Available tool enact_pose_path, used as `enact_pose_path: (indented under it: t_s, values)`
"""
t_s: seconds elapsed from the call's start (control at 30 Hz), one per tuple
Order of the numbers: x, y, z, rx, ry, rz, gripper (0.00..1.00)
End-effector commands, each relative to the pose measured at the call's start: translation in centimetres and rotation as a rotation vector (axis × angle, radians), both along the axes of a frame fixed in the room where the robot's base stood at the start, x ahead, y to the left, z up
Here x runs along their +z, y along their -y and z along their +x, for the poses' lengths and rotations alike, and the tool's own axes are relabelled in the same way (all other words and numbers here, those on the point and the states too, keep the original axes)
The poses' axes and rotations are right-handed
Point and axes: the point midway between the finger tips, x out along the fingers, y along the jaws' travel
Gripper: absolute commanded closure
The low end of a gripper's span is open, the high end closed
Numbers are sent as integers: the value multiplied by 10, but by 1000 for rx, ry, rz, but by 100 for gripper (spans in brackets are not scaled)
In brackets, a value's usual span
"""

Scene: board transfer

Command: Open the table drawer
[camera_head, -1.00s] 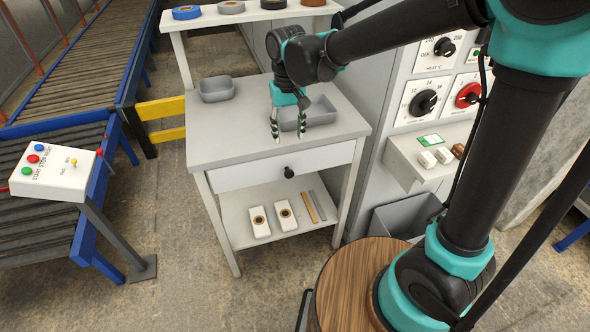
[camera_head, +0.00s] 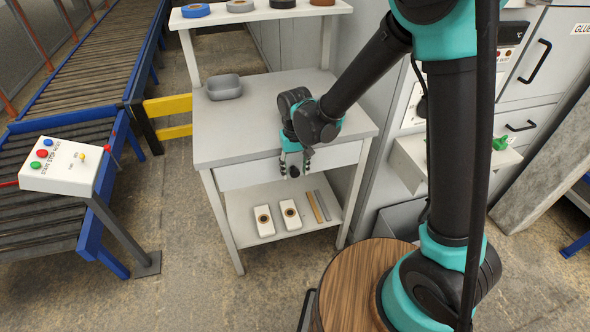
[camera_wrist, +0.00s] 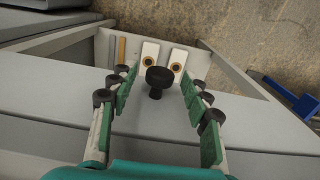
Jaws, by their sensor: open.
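The table drawer (camera_head: 238,173) is a light grey front under the top of the grey table (camera_head: 225,137); it looks shut. Its round black knob (camera_head: 293,171) shows between my fingers in the head view. My gripper (camera_head: 295,167) is open at the drawer front, pointing down. In the wrist view the knob (camera_wrist: 159,80) lies between the two green fingers of my gripper (camera_wrist: 158,84), with a gap on both sides. I cannot see either finger touching it.
A grey tray (camera_head: 224,87) stands on the table at the back left. The lower shelf (camera_head: 243,222) holds two white boxes with dark rings and two thin strips. A button panel (camera_head: 62,165) and conveyor (camera_head: 85,75) are at left. A cabinet stands at right.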

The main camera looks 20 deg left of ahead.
Motion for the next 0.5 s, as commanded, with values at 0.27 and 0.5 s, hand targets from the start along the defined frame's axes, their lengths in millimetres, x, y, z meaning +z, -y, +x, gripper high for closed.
enact_pose_path:
  t_s: [0.27,0.5]
  values:
    - [-1,0,0,0,0,0,52]
    - [-1,0,0,0,0,0,79]
